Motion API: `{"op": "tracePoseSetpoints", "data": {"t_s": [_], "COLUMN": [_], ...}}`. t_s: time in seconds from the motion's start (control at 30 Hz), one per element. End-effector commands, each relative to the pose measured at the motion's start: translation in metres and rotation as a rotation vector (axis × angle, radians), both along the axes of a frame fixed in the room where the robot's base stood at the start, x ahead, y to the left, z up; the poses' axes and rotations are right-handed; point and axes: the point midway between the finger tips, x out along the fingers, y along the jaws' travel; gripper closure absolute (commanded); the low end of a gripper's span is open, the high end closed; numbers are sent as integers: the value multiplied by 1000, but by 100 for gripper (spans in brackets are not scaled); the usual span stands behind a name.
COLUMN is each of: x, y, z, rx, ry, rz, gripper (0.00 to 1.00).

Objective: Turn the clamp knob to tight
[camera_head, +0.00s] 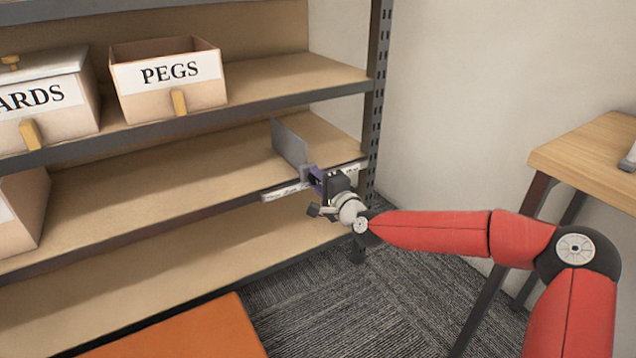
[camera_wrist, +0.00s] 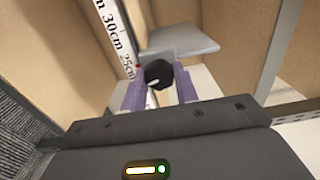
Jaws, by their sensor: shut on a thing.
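The clamp knob (camera_wrist: 158,74) is a small black knob with a white mark on its face, in the middle of the wrist view. It sits on a grey clamp block with an upright grey plate (camera_head: 289,143) on the shelf's front edge. My gripper (camera_wrist: 160,88) has purple fingers on both sides of the knob and is shut on it. In the head view my gripper (camera_head: 316,181) is at the clamp and hides the knob. A white ruler strip (camera_wrist: 112,30) with centimetre marks runs along the shelf edge beside the clamp.
A bin marked PEGS (camera_head: 168,80) and another lettered bin (camera_head: 45,100) stand on the shelf above. A dark shelf post (camera_head: 375,110) stands close to the right of the clamp. A wooden table (camera_head: 590,150) is at the right.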

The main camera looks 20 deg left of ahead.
Motion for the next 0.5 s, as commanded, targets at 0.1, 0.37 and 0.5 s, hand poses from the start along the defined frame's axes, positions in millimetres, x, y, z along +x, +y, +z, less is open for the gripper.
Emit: {"op": "tracePoseSetpoints", "data": {"t_s": [0.1, 0.37, 0.5], "x": [0, 0, 0], "y": [-1, 0, 0], "z": [-2, -2, -2], "rx": [39, 87, 96], "ry": [48, 107, 117], "rz": [0, 1, 1], "gripper": [93, 93, 93]}}
